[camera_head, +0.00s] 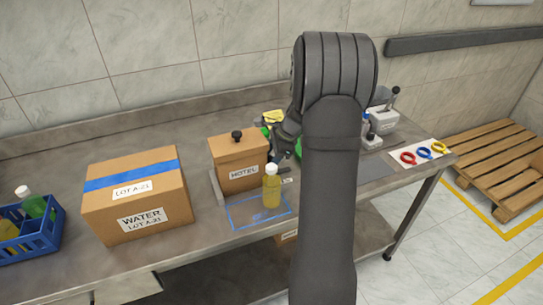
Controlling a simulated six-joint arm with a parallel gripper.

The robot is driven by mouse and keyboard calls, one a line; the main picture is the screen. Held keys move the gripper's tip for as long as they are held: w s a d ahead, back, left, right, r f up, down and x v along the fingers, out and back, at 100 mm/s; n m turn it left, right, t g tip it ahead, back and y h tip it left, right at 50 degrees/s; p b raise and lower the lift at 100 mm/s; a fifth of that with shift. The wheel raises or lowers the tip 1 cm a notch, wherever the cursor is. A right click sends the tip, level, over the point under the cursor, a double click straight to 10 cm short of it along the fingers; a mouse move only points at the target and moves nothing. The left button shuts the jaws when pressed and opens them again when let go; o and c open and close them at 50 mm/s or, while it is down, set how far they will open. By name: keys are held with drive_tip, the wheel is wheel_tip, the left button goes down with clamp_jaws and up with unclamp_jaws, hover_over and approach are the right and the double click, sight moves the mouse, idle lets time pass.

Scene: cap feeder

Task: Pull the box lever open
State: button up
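A brown box (239,176) with a dark-lettered label stands near the middle of the bench, with a black knob (236,136) on its top. A grey upright piece (217,188) stands along its left side. I cannot tell for sure which part is the box lever. My gripper (281,152) is just right of the box, small and dark, partly hidden by my arm. I cannot see whether it touches the box or whether its fingers are open. A yellow bottle (271,188) with a white cap stands upright in front of the box's right side.
A large carton (138,205) marked WATER and a blue crate (38,232) of bottles stand left. A blue outline (240,222) marks the bench front. Right of my arm are a grey-white device (378,121) with black-knobbed levers and coloured rings (424,153). A pallet (500,160) lies at far right.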

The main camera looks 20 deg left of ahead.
clamp_jaws()
drive_tip(key=w+d, duration=0.3)
drive_tip(key=shift+w+d, duration=0.2)
drive_tip(key=shift+o, duration=0.2)
unclamp_jaws()
drive_tip(key=v, duration=1.7)
drive_tip(key=shift+r, duration=0.2)
drive_tip(key=shift+f, duration=0.1)
